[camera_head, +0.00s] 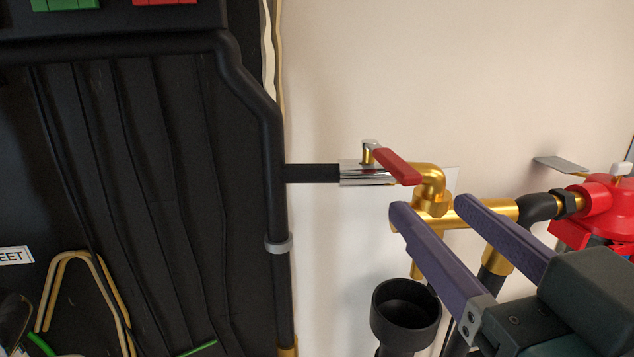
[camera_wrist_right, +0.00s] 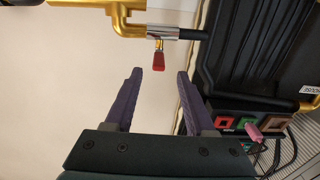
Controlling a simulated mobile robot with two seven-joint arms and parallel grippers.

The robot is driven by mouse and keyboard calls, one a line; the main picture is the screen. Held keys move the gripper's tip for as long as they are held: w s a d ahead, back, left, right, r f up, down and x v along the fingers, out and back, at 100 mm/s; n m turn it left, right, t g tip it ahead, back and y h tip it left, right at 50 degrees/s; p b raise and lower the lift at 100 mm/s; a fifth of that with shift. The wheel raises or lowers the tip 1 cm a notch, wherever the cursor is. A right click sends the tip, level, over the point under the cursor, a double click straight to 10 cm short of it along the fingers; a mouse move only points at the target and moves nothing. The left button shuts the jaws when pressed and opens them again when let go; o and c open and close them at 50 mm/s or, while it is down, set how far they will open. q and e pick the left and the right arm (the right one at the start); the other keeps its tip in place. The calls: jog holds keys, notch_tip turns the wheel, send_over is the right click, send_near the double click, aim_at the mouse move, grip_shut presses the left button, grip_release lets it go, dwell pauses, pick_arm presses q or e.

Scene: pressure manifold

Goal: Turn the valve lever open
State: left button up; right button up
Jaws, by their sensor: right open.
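The valve lever (camera_head: 398,167) is a red handle on a brass stem above a chrome valve body (camera_head: 362,173). In the head view the handle slants down to the right, towards the brass elbow. In the right wrist view the red lever (camera_wrist_right: 159,61) shows beyond the fingertips, between their lines. My right gripper (camera_head: 427,205) has two purple fingers, spread apart and empty. Its fingertips are below and to the right of the lever in the head view, apart from it. It also shows in the right wrist view (camera_wrist_right: 160,72). My left gripper is out of view.
Brass pipework (camera_head: 480,212) runs right from the valve to a red fitting (camera_head: 607,205). A black cup-shaped funnel (camera_head: 405,312) stands below. A dark panel with a black pipe (camera_head: 273,200) fills the left. The pale wall above the valve is clear.

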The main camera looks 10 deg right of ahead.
aim_at(397, 161)
jog(key=w+p, duration=0.1)
jog(key=w, duration=0.8)
jog(key=shift+a, duration=0.1)
grip_shut()
jog(key=shift+r, duration=0.1)
dwell(1.1)
